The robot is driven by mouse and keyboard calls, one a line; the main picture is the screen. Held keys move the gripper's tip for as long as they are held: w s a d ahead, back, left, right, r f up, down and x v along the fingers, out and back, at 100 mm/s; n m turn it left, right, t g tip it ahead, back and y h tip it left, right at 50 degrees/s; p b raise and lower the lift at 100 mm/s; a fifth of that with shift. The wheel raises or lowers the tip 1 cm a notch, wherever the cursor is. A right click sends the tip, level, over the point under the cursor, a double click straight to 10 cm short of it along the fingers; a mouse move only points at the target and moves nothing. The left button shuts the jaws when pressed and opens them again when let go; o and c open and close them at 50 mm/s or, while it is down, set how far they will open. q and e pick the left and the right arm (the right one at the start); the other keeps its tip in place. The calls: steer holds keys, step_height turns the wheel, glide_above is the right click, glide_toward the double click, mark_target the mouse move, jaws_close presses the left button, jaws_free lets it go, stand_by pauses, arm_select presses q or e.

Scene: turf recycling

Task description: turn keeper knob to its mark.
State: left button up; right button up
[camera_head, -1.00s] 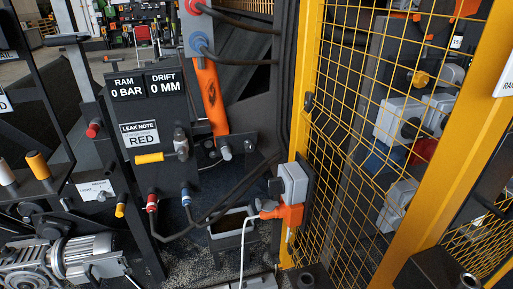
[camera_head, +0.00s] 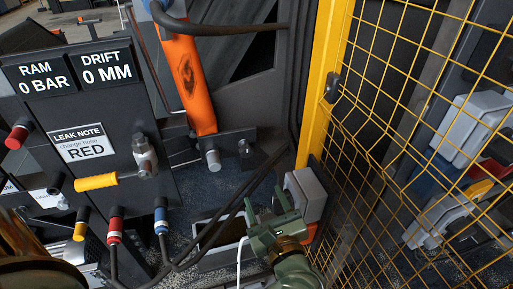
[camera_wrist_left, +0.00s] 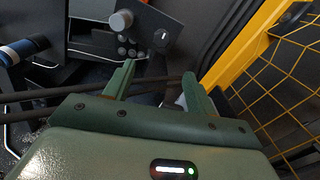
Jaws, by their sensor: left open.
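A small dark knob (camera_head: 245,147), which looks like the keeper knob, sits on a dark plate (camera_head: 228,141) at the foot of the orange ram (camera_head: 190,83). Beside it is a round silver pin end (camera_head: 213,160). The left wrist view shows the knob (camera_wrist_left: 163,37) and the pin end (camera_wrist_left: 121,20) beyond the fingers. I cannot make out the knob's mark. My green left gripper (camera_head: 269,208) is below and a little right of the knob in the head view, apart from it. Its fingers (camera_wrist_left: 158,72) are spread and empty. My right gripper is not in view.
The yellow post (camera_head: 322,85) and mesh fence (camera_head: 405,130) stand close on the right. Dark hoses (camera_head: 235,208) run past the gripper. A grey socket box (camera_head: 305,190) is just behind it. A panel on the left has a yellow handle (camera_head: 96,182) and a RED leak note (camera_head: 84,143).

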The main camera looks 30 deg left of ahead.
arm_select(q)
glide_toward(247, 154)
steer(key=b+x, duration=0.2)
steer(key=x, duration=0.7)
steer(key=shift+w+a, duration=0.2)
steer(key=shift+w, duration=0.05)
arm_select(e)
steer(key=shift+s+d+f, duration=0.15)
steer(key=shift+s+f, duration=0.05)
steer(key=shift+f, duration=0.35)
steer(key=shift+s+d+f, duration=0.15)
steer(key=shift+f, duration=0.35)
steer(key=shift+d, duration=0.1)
arm_select(q)
steer(key=c, duration=1)
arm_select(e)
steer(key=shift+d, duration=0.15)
